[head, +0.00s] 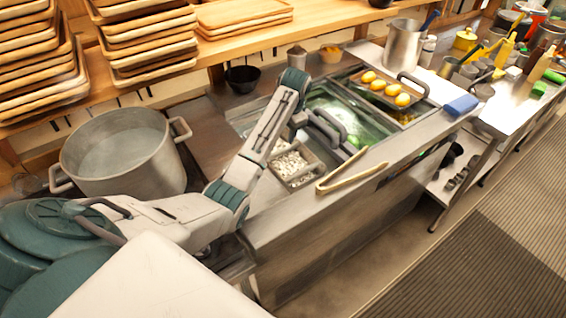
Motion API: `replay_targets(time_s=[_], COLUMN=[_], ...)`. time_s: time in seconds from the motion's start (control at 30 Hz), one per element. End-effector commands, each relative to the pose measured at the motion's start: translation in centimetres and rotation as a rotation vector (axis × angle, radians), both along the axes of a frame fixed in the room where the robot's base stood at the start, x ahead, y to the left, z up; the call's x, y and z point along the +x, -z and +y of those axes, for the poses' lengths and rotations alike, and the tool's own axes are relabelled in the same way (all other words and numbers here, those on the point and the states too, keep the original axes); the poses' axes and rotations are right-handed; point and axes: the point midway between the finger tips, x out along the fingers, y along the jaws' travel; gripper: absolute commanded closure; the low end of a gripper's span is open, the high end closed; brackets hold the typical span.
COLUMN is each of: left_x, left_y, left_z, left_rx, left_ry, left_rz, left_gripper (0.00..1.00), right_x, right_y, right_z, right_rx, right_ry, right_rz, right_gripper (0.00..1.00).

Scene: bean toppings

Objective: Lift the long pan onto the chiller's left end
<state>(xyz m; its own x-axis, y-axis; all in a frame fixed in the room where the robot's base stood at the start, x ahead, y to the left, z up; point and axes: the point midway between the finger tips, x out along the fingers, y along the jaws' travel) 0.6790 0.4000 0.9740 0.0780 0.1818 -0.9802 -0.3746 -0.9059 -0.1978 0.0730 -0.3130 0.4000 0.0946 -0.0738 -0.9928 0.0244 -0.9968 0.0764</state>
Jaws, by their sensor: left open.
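The chiller (375,150) is a long steel counter with a sunken well and glass covers, running from the middle to the upper right. At its left end sits a small metal pan (318,172) divided into sections with white, bean-like pieces. I cannot tell for sure which vessel is the long pan. My left arm reaches up from the lower left and bends down over the well. My left gripper (326,134) is open, close to a dark curved handle above the glass; whether they touch is unclear. My right gripper is out of view.
Wooden tongs (352,178) lie on the chiller's front ledge. A big pot (122,152) stands left of it. A tray of yellow pieces (390,90) and a blue sponge (461,105) are to the right. Stacked wooden trays (145,40) fill the shelf behind. The floor at right is clear.

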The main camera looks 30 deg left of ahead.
Motion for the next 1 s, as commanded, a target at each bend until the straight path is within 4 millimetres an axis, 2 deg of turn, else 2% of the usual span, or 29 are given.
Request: replay_targets(time_s=[0.07,0.17,0.4,0.5,0.77,1.0], left_x=[0.0,0.0,0.2,0.4,0.8,1.3], left_y=[1.5,2.1,5.2,6.5,8.2,11.3], left_z=[0.0,0.1,0.7,0.9,1.4,2.2], left_rx=[0.000,0.000,0.000,0.000,-0.001,-0.001], left_ry=[0.000,0.000,-0.001,0.000,-0.001,0.000], left_rz=[0.000,0.001,0.004,0.002,0.003,0.003], left_gripper=[0.59,0.59,0.59,0.59,0.59,0.59], right_x=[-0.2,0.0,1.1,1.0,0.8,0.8], right_y=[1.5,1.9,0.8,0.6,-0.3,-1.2], right_z=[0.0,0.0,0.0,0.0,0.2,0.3], right_rx=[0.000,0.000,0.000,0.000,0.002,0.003], right_ry=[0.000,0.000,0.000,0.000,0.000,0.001], right_rz=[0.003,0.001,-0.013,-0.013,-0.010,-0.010], right_gripper=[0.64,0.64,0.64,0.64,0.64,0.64])
